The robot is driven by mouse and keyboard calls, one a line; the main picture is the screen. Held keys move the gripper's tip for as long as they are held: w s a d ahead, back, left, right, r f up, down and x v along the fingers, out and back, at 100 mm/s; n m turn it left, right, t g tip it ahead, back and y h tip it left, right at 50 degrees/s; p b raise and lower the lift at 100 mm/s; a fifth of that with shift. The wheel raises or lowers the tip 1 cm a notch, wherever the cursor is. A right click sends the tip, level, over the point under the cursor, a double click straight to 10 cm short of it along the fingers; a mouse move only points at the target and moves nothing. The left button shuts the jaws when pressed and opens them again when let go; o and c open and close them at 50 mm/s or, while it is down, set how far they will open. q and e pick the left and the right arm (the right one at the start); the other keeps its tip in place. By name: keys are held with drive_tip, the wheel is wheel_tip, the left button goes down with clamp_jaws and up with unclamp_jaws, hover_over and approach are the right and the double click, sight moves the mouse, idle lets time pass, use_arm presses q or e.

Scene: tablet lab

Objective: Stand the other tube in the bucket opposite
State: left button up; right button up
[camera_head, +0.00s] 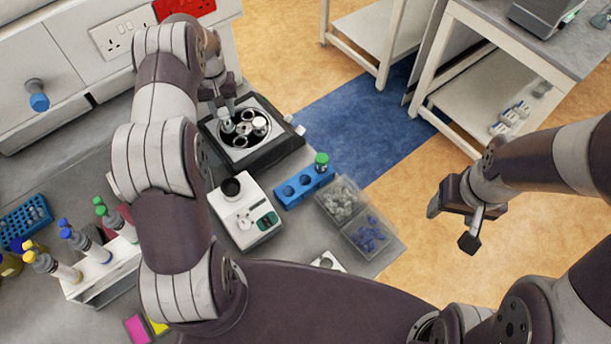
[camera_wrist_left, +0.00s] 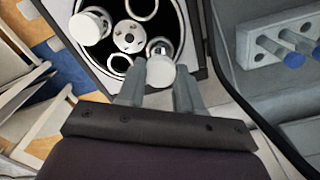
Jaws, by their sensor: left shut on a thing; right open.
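The open centrifuge (camera_head: 288,146) holds a round rotor with a hub (camera_wrist_left: 130,37) and several ring-shaped buckets. One white-capped tube (camera_wrist_left: 90,27) stands in a bucket; it also shows at the rotor's right in the head view (camera_head: 260,124). My left gripper (camera_head: 225,106) is over the rotor, shut on the other white-capped tube (camera_wrist_left: 160,72). This tube is at the bucket across the hub from the first tube; I cannot tell how deep it sits. Two other buckets look empty. My right gripper (camera_head: 455,220) is open and empty, away from the bench at the right.
A blue rack (camera_head: 304,187) with a green-capped tube, a white balance (camera_head: 244,212) and clear bins (camera_head: 353,216) stand in front of the centrifuge. A bottle rack (camera_head: 95,265) is at the left. Open floor lies beyond the bench to the right.

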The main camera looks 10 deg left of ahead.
use_arm(q)
drive_tip(key=shift+f, duration=0.15)
drive_tip(key=shift+f+b, duration=0.9)
drive_tip(key=shift+f, duration=0.25)
drive_tip(key=o, duration=0.9)
wheel_tip(320, 180, up, 6)
drive_tip(key=shift+f+b, duration=0.2)
drive_tip(key=shift+b, duration=0.75)
wheel_tip(320, 180, up, 7)
drive_tip(key=p, duration=0.5)
